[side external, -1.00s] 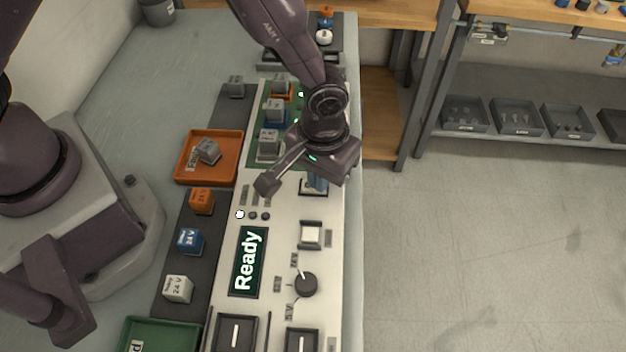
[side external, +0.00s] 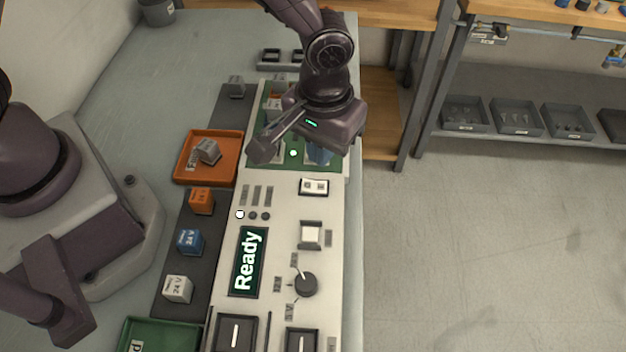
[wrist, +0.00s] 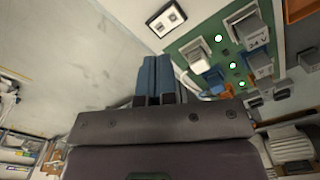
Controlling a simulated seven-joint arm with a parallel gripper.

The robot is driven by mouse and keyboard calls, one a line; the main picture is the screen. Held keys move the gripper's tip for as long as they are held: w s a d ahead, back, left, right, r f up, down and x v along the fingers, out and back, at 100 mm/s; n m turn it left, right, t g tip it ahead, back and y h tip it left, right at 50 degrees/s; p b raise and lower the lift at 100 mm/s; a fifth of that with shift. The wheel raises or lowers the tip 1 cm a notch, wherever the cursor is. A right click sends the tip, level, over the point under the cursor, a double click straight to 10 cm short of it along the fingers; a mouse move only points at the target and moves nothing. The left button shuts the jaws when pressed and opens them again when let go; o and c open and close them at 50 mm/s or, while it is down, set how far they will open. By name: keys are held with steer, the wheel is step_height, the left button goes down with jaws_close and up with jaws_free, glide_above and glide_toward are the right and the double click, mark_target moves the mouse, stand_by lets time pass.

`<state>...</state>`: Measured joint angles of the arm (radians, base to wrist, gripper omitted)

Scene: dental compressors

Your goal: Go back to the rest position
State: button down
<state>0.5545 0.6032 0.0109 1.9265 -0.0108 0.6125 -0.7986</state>
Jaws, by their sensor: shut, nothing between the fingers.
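My gripper (side external: 320,153) is above the far part of the white console (side external: 285,212), over the green board (side external: 266,160). Its blue fingers are together with nothing between them. They also show in the wrist view (wrist: 153,78), pointing toward the right edge of the console. The hand hides part of the board and the blocks on it. The console screen (side external: 248,261) reads "Ready". A white rocker switch (side external: 314,187) sits just nearer than my gripper, apart from it.
An orange tray (side external: 180,165) holding a grey block (side external: 207,151) lies left of the console. Orange (side external: 201,201), blue (side external: 190,241) and white (side external: 178,289) blocks stand on a dark strip. A green tray (side external: 135,325) is at the near left. Open floor lies to the right.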

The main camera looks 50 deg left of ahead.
steer(key=shift+s+a+f+m, duration=0.2)
steer(key=shift+s+m, duration=0.15)
steer(key=shift+m, duration=0.25)
steer(key=shift+s+a+r+m+g, duration=0.25)
steer(key=shift+s+a+m+g, duration=0.15)
steer(key=shift+s+a+m, duration=0.3)
steer(key=s+a+r+t, duration=0.3)
steer(key=s+a+r, duration=0.2)
steer(key=a+r, duration=0.4)
steer(key=s+a+r+t, duration=0.3)
steer(key=s+a+r, duration=0.3)
steer(key=r, duration=0.8)
steer(key=a, duration=0.3)
steer(key=shift+s+a, duration=0.15)
steer(key=shift+s, duration=0.05)
